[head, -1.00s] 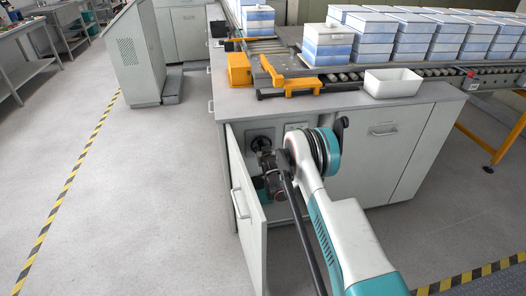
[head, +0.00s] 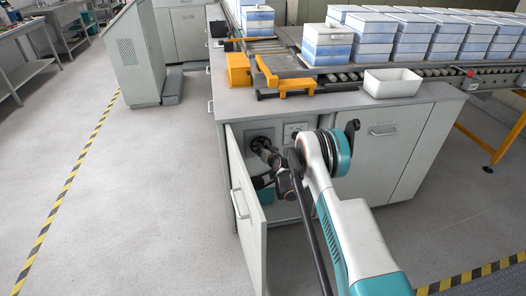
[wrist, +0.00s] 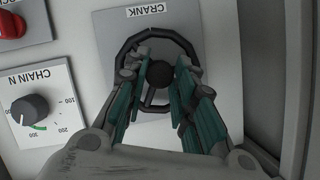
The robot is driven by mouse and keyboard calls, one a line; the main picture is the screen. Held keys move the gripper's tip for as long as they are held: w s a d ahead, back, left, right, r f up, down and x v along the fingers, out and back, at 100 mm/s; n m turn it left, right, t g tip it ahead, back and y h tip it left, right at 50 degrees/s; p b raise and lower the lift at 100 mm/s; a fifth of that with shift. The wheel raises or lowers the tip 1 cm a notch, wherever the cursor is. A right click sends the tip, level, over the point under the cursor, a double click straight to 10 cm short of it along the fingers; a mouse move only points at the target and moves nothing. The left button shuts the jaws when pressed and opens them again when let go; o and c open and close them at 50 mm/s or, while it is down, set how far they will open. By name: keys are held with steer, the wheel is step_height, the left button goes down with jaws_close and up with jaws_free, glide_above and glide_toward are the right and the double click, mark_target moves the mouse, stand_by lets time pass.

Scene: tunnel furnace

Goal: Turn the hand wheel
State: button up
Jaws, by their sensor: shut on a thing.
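The black hand wheel (wrist: 160,38) is on a pale panel under a "CRANK" label (wrist: 152,12) in the wrist view. It has a round dark hub (wrist: 159,74). My gripper (wrist: 163,58) is shut on the wheel, its two teal fingers on either side of the hub and overlapping the rim. The exact contact points are partly hidden by the fingers. In the head view the wheel (head: 259,142) shows small inside the open cabinet, with my gripper (head: 267,152) reaching it from the lower right.
The open cabinet door (head: 246,205) stands left of my arm. A "CHAIN" dial (wrist: 30,106) and a red knob (wrist: 11,24) sit left of the wheel. A white bin (head: 392,83) and an orange fixture (head: 287,85) are on the countertop.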

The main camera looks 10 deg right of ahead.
steer(key=shift+d+f+m+t+y, duration=0.1)
steer(key=shift+m+t+y, duration=0.2)
steer(key=shift+m+y, duration=0.7)
steer(key=shift+m, duration=0.4)
steer(key=o, duration=1.1)
steer(key=shift+c, duration=0.2)
steer(key=v, duration=1.2)
